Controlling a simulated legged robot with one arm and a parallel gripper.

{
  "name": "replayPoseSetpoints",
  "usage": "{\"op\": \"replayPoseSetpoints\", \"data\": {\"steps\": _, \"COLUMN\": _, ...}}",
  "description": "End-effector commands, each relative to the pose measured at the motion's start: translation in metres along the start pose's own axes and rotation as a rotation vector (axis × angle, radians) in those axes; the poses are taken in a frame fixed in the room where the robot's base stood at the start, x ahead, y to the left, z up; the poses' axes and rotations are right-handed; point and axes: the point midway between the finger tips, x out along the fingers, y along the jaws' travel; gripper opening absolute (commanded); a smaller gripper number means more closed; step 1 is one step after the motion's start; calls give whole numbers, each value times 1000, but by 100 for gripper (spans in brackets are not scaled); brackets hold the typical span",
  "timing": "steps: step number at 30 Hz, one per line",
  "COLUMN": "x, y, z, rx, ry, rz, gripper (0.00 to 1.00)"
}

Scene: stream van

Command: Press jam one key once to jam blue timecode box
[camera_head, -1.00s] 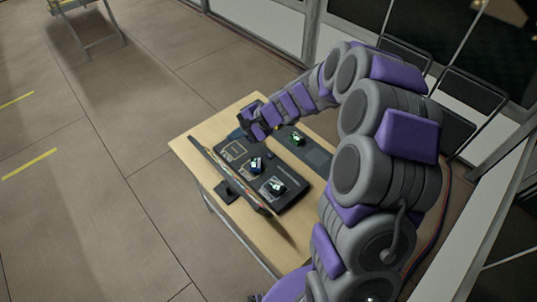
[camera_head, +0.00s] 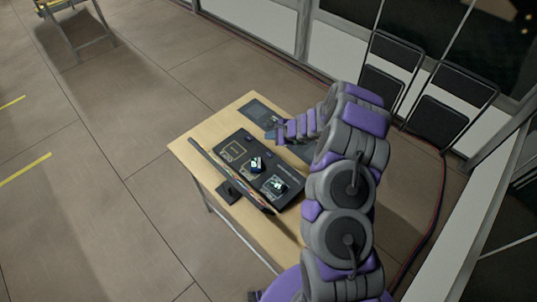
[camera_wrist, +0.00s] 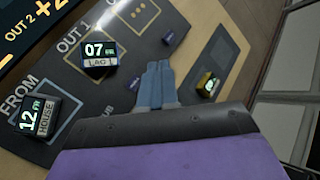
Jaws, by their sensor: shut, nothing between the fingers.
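A dark blue box (camera_head: 257,164) with a lit display stands on the black panel (camera_head: 233,150); in the wrist view the blue box (camera_wrist: 97,60) reads 07 and LAG, in the OUT 1 area. Two small dark keys, one key (camera_wrist: 135,83) left of my fingers and a farther key (camera_wrist: 168,38), lie on the panel; their lettering is too small to read surely. My gripper (camera_head: 275,133) is over the panel's right side. In the wrist view my gripper (camera_wrist: 159,70) is shut and empty, its fingertips between the blue box and a yellow box. Fingertip contact cannot be told.
A dark box (camera_wrist: 42,118) reading 12 and HOUSE sits in the FROM area. The yellow box (camera_wrist: 209,86) with a green display sits on a dark pad. A tilted screen (camera_head: 222,172) stands along the wooden table's (camera_head: 178,147) left edge. Folding chairs (camera_head: 440,115) stand at right.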

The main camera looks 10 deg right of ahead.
Motion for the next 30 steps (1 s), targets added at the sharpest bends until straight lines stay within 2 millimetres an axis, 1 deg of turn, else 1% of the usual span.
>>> {"op": "replayPoseSetpoints", "data": {"steps": 8, "x": 0, "y": 0, "z": 0, "rx": -1, "ry": -1, "rz": 1, "gripper": 0}}
{"op": "replayPoseSetpoints", "data": {"steps": 14, "x": 5, "y": 4, "z": -3, "rx": 0, "ry": -1, "rz": 2, "gripper": 0}}
{"op": "replayPoseSetpoints", "data": {"steps": 20, "x": 18, "y": 14, "z": -12, "rx": 0, "ry": -1, "rz": 3, "gripper": 0}}
{"op": "replayPoseSetpoints", "data": {"steps": 30, "x": 50, "y": 37, "z": -35, "rx": 0, "ry": -2, "rz": 2, "gripper": 0}}
